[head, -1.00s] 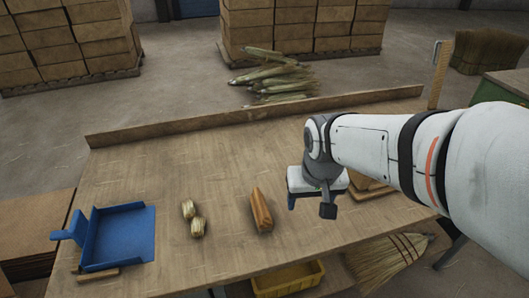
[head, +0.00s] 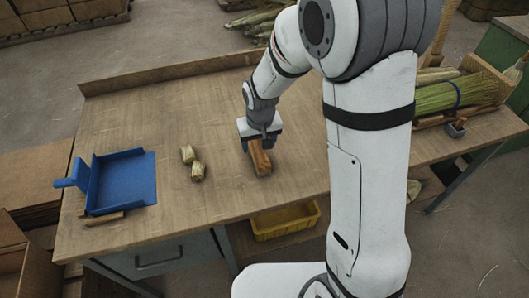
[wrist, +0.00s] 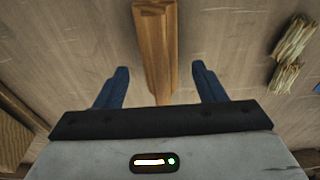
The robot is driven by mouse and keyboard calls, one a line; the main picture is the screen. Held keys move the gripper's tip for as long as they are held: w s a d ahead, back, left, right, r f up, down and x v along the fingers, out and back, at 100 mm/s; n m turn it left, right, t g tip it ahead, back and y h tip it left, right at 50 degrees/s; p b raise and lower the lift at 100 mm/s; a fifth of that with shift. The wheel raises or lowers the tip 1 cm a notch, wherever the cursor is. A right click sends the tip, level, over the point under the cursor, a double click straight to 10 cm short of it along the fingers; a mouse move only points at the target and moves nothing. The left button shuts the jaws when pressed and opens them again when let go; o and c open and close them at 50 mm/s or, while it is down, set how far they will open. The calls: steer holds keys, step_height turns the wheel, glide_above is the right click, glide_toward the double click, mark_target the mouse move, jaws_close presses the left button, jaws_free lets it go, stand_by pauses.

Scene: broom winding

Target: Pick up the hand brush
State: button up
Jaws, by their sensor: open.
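The hand brush (head: 262,163) shows as a long brown wooden piece lying on the workbench, near the middle of its front half. No bristles can be made out. My gripper (head: 259,142) is above its far end, pointing down. In the wrist view, my gripper (wrist: 160,70) is open, with one blue finger on each side of the brush (wrist: 158,50) and a gap on both sides. I cannot tell how high the fingertips are above the bench.
Two short straw bundles (head: 193,164) lie left of the brush. A blue dustpan (head: 128,178) lies at the bench's left end. Green straw with a blue band (head: 447,96) lies at the right. A yellow bin (head: 285,222) sits under the bench (head: 140,115). A low ledge runs along the back.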

mark_target(259, 144)
steer(key=f, duration=0.3)
steer(key=shift+w+f, duration=0.15)
steer(key=shift+w, duration=0.15)
steer(key=c, duration=1.1)
steer(key=shift+c, duration=0.2)
step_height(259, 144, up, 10)
steer(key=shift+r, duration=0.1)
